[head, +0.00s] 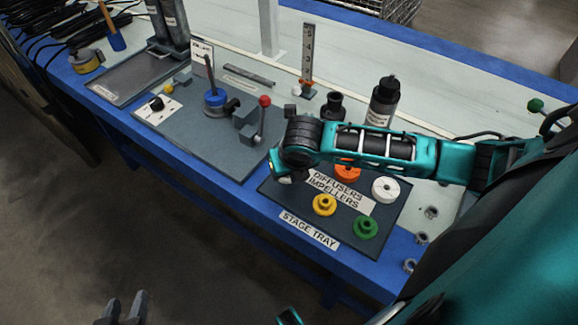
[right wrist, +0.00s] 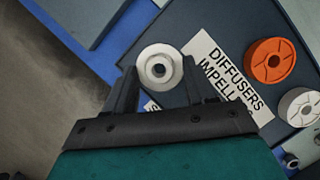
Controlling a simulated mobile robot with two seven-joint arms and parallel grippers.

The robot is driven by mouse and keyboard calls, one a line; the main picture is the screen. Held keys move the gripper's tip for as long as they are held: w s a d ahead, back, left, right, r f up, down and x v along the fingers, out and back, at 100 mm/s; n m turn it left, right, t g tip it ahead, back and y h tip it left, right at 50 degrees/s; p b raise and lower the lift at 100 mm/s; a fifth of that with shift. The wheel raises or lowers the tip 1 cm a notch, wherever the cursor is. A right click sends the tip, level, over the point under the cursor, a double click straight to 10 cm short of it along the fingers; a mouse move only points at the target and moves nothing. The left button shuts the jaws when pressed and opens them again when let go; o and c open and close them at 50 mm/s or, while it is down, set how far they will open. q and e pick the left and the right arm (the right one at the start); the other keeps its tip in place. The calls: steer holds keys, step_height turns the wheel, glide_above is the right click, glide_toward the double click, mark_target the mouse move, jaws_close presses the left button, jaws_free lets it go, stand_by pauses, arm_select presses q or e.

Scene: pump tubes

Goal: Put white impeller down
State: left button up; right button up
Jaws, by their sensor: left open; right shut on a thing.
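The white impeller (right wrist: 159,66), a round piece with a central hub, sits between the fingertips of my right gripper (right wrist: 158,82) in the right wrist view. The gripper is shut on it, over the left corner of the dark stage tray (head: 393,214). I cannot tell whether the impeller touches the tray. In the head view my right arm covers most of that corner, and the grip is largely hidden. A label reading DIFFUSERS IMPELLERS (head: 340,192) lies on the tray. My left gripper (head: 126,306) is open and empty, low at the left, away from the table.
On the tray are an orange part (head: 347,173), a white slotted disc (head: 385,189), a yellow part (head: 324,204) and a green part (head: 366,228). A grey board (head: 195,130) with a red-knobbed lever (head: 262,118) lies left. A dark bottle (head: 384,103) stands behind.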

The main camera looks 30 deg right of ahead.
mark_target(289, 178)
step_height(289, 178, down, 4)
steer(key=shift+r+b, duration=0.1)
steer(key=shift+b, duration=0.55)
steer(key=shift+f, duration=0.25)
steer(key=o, duration=1)
steer(key=shift+c, duration=0.2)
steer(key=o, duration=0.4)
steer(key=shift+c, duration=0.2)
